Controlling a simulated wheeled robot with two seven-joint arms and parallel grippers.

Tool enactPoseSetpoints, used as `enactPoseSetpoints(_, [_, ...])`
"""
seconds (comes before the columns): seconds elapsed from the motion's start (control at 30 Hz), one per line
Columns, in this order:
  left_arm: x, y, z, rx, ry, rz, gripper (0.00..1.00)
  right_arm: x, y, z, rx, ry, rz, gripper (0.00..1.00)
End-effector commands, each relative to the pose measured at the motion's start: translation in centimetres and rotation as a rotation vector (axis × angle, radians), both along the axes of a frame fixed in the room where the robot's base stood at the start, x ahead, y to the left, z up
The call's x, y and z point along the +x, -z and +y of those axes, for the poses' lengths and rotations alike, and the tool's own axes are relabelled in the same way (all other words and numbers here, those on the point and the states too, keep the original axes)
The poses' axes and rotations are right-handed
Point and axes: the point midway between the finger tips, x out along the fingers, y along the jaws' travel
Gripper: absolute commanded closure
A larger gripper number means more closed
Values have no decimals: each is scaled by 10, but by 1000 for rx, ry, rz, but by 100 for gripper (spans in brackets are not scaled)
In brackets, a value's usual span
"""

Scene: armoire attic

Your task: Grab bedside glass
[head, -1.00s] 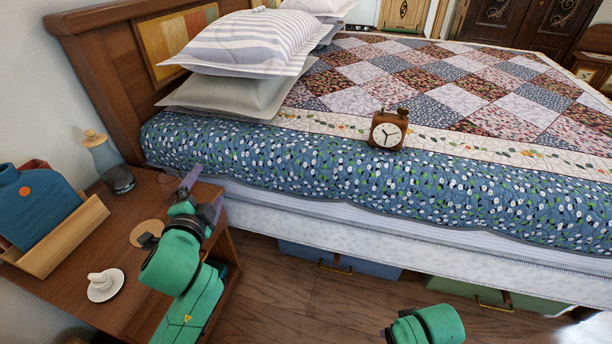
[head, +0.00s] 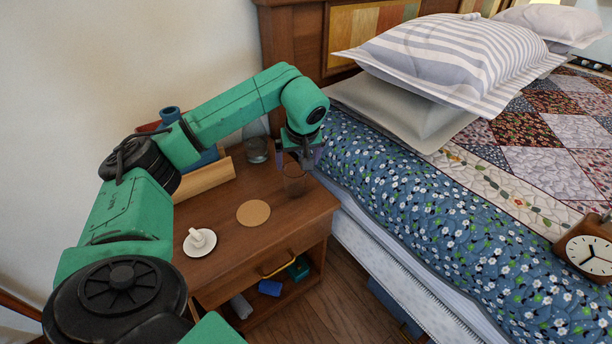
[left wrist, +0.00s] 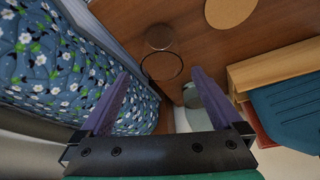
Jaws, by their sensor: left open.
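The bedside glass (head: 294,186) is a clear tumbler standing upright on the wooden nightstand, near the edge beside the bed. It also shows in the left wrist view (left wrist: 161,66), seen from above, with its round rim ahead of the fingertips. My left gripper (head: 301,158) points down just above the glass. Its two purple fingers are apart and empty in the left wrist view (left wrist: 160,80), with the rim between their lines. I cannot tell whether the fingers touch the glass. My right gripper is not in view.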

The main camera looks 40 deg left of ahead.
Motion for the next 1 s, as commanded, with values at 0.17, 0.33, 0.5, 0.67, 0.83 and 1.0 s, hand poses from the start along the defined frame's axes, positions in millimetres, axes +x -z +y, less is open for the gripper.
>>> enactPoseSetpoints(0.17, [11,48,13,-4,1,3,0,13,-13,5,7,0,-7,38])
enactPoseSetpoints(0.33, [18,70,21,-5,2,0,0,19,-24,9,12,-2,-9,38])
enactPoseSetpoints(0.5, [26,98,34,-6,0,1,0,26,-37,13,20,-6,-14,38])
enactPoseSetpoints(0.67, [31,114,39,-7,2,-2,0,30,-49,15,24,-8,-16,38])
enactPoseSetpoints(0.83, [32,113,39,-6,3,-2,0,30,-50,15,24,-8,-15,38])
enactPoseSetpoints(1.0, [32,113,39,-6,2,-2,61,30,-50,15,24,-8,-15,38])
